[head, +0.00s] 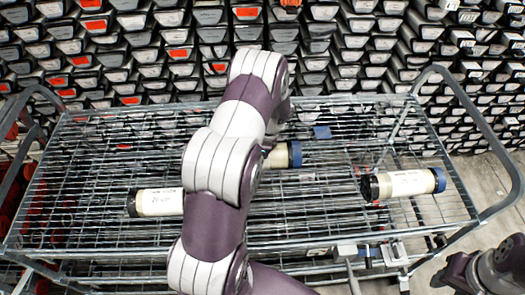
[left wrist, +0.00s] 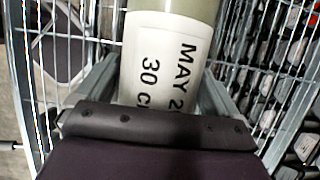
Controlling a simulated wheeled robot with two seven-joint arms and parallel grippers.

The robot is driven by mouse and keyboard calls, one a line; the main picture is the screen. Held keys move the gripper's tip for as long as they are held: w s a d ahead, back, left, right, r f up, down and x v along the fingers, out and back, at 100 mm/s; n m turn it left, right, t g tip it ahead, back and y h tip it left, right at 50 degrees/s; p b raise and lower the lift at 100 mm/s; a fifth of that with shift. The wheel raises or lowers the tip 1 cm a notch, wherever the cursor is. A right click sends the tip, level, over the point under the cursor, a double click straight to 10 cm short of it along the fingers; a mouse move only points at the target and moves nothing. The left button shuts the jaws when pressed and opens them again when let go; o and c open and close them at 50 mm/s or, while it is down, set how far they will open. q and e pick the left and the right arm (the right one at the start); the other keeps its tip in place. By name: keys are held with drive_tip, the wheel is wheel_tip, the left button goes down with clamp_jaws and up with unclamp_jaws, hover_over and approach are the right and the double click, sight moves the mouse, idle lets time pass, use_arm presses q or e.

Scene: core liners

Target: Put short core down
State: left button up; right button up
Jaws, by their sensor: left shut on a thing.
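In the left wrist view my left gripper (left wrist: 155,92) is shut on a pale core (left wrist: 155,60) with a white label, which reads "MAY" and "30". The core's far end is out of frame. In the head view my arm hides this gripper. A pale core with a blue cap (head: 283,155) shows partly from behind the arm; I cannot tell if it is the held one. Another core (head: 158,202) lies at the left of the wire cart (head: 85,165), and one with black and blue ends (head: 405,184) lies at the right.
The cart has raised tubular ends (head: 475,90) at both sides. Racks of stacked core boxes (head: 150,50) fill the wall behind. Bare mesh shows between the middle and right cores. Another part of my body shows at lower right; no right gripper is clear.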

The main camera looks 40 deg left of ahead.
use_arm(q)
drive_tip(key=shift+f, duration=0.25)
wheel_tip(320, 180, down, 2)
drive_tip(key=shift+s+f+p, duration=0.1)
drive_tip(key=shift+f+p, duration=0.1)
drive_tip(key=shift+p, duration=0.2)
drive_tip(key=shift+f, duration=0.5)
